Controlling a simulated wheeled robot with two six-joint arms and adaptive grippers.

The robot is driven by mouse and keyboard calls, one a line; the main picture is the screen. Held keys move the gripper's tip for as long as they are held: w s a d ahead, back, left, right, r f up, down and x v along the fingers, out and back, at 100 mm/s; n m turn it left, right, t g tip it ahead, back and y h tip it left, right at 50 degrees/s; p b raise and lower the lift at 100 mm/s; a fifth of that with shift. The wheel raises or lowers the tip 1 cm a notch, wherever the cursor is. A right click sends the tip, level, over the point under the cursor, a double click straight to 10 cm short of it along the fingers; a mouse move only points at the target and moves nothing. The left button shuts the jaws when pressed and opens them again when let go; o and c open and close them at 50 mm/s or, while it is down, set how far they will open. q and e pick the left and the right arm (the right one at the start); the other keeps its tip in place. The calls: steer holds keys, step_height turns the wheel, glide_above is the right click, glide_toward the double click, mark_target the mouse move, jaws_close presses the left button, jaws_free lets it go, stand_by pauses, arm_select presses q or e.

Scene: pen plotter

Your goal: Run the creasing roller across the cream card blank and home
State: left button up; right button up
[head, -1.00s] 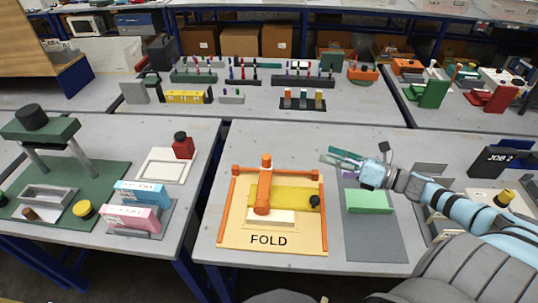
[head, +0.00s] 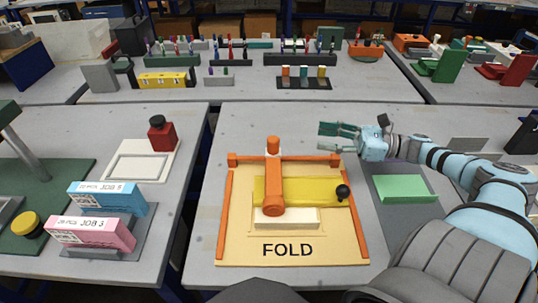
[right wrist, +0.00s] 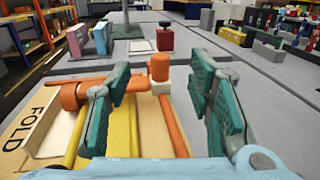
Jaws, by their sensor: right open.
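The fold board (head: 235,240), marked FOLD, lies on the middle table with an orange frame around it. My right gripper (head: 322,137) is open and empty, above the board's far right corner. In the right wrist view its teal fingers (right wrist: 160,108) stand wide apart, clear of the roller. My left gripper is not in view.
A green block (head: 402,188) lies on a grey mat right of the board. On the left table are pink (head: 90,232) and blue (head: 108,198) job boxes and a red block (head: 162,135). The tabletop behind the board is clear.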

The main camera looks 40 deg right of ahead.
step_height(320, 180, down, 4)
steer(key=shift+r+b, duration=0.1)
steer(key=shift+b, duration=1)
steer(key=b, duration=0.6)
glide_toward(274, 138)
steer(key=w+a, duration=0.1)
steer(key=w+a+f, duration=0.1)
steer(key=w+a, duration=0.1)
steer(key=shift+w+a+f, duration=0.1)
steer(key=shift+a, duration=0.1)
steer(key=x, duration=0.4)
steer(key=shift+w+a+r, duration=0.15)
steer(key=shift+w+r, duration=0.15)
steer(key=shift+r, duration=0.1)
steer(key=shift+w+a+b, duration=0.3)
steer(key=shift+w, duration=0.05)
steer(key=shift+c, duration=0.9)
jaws_close()
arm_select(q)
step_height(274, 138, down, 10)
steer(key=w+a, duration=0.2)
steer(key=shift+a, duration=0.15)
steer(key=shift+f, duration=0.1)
